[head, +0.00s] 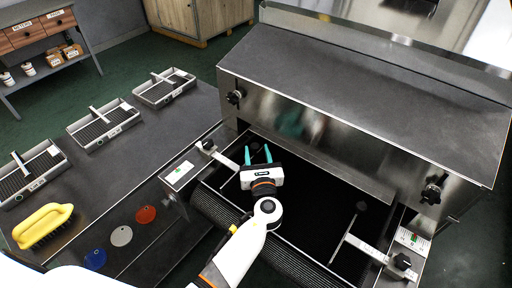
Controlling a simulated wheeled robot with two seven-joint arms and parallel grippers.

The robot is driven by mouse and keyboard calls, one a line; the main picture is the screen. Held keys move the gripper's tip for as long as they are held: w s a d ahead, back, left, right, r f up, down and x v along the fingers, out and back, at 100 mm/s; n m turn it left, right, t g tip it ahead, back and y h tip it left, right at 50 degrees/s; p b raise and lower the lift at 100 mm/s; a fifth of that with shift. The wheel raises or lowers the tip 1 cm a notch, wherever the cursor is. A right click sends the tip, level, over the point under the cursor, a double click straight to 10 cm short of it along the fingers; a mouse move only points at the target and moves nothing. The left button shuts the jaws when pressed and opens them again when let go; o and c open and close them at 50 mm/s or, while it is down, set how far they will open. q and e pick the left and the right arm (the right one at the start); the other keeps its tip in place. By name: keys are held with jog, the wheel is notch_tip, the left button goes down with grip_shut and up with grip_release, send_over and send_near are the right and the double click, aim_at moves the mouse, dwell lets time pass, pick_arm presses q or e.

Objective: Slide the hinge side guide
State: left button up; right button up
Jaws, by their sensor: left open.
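Two side guides with black knobs stand at the mouth of the tunnel dryer; I cannot tell which one is the hinge side guide. The left guide (224,160) is a metal bar reaching inward from the left wall. The right guide (366,247) reaches inward from the right wall, with a thin plate at its inner end. My left gripper (258,154) is open and empty, its teal fingers pointing toward the hood over the dark belt. It is just right of the left guide's inner end, which it partly hides. My right gripper is not in view.
The steel hood (375,85) rises beyond the belt, with a knob at each lower end. A scale plate (412,240) sits at the right. The belt's right half is open.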

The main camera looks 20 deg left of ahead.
pick_arm(q)
jog(key=v, duration=0.8)
jog(key=shift+b, duration=0.4)
jog(key=shift+s+d+r, duration=0.1)
jog(key=shift+s+d, duration=0.2)
jog(key=shift+s, duration=0.25)
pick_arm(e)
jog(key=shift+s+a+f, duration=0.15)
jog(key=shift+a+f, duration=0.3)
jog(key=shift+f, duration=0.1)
pick_arm(q)
jog(key=shift+o, duration=0.3)
